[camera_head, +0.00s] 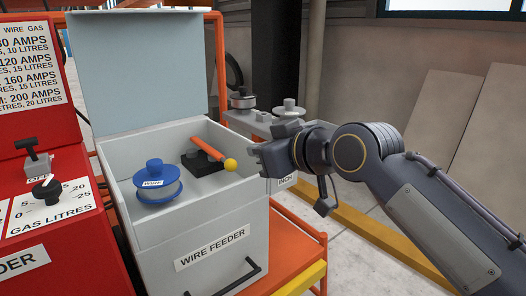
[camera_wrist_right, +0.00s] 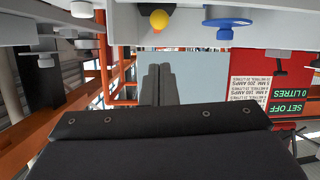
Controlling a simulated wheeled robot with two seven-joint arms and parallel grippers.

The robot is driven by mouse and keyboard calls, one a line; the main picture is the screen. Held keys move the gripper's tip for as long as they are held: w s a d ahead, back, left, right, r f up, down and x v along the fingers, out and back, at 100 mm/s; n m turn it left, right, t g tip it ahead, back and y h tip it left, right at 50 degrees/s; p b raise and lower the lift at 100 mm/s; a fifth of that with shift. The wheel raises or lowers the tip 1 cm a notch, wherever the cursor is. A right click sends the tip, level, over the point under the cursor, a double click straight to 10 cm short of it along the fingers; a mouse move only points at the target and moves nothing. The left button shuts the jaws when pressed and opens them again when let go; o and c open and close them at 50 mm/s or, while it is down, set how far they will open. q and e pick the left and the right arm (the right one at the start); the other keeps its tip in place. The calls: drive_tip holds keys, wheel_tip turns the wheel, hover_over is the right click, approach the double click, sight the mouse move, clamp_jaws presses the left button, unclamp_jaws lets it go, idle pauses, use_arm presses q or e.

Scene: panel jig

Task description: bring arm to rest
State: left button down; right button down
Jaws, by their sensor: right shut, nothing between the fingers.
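My right gripper (camera_head: 268,158) is at the right side of the wire feeder box (camera_head: 212,218), close to its right wall, with my right arm coming in from the right. Its two dark fingers lie together in the right wrist view (camera_wrist_right: 157,85), shut with nothing between them. In the head view it stands just right of the yellow ball (camera_head: 231,165) at the end of an orange lever. I cannot tell whether it touches the box. My left gripper shows in neither view.
The box is open, its lid (camera_head: 145,70) raised, with a blue wire spool (camera_head: 157,182) inside. A red panel (camera_head: 62,240) with knobs stands at the left. A small unit with round knobs (camera_head: 288,108) is behind the gripper. An orange frame (camera_head: 292,240) runs below.

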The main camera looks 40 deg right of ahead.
drive_tip(key=shift+w, duration=0.15)
drive_tip(key=shift+f, duration=0.1)
drive_tip(key=s+a+f+m+g+y, duration=0.1)
drive_tip(key=s+a+f+g+y, duration=0.15)
drive_tip(key=a+f, duration=0.45)
drive_tip(key=s+a+f+g+y, duration=0.1)
drive_tip(key=s+a+f+g, duration=0.2)
drive_tip(key=f, duration=0.9)
drive_tip(key=s+a+f+m+g+y, duration=0.1)
drive_tip(key=s+a+f+g, duration=0.3)
drive_tip(key=f, duration=0.5)
wheel_tip(320, 180, up, 30)
drive_tip(key=s+p, duration=0.1)
drive_tip(key=p, duration=2.9)
drive_tip(key=shift+s+a+f+t+p, duration=0.15)
drive_tip(key=shift+a+t+p, duration=0.15)
drive_tip(key=shift+t, duration=0.15)
